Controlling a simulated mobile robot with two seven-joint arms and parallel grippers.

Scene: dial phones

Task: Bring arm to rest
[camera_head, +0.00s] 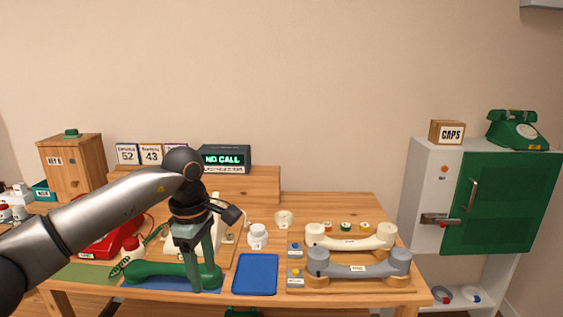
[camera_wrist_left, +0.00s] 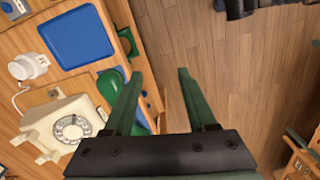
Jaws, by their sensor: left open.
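My left gripper (camera_head: 204,272) comes in from the left in the head view and points down over the front of the table, by the right end of a green handset (camera_head: 160,273). In the left wrist view its two green fingers (camera_wrist_left: 160,95) are apart with nothing between them. Part of the green handset (camera_wrist_left: 112,85) shows beside one finger there, on the outer side. The handset lies on a blue mat (camera_head: 185,286). My right gripper does not show in either view.
A cream dial phone (camera_wrist_left: 68,128) stands close behind my left gripper. A red phone (camera_head: 100,243) is at the left. An empty blue mat (camera_head: 256,274) lies to the right, then cream (camera_head: 350,239) and grey (camera_head: 358,266) handsets on cradles. A green-doored cabinet (camera_head: 500,203) stands far right.

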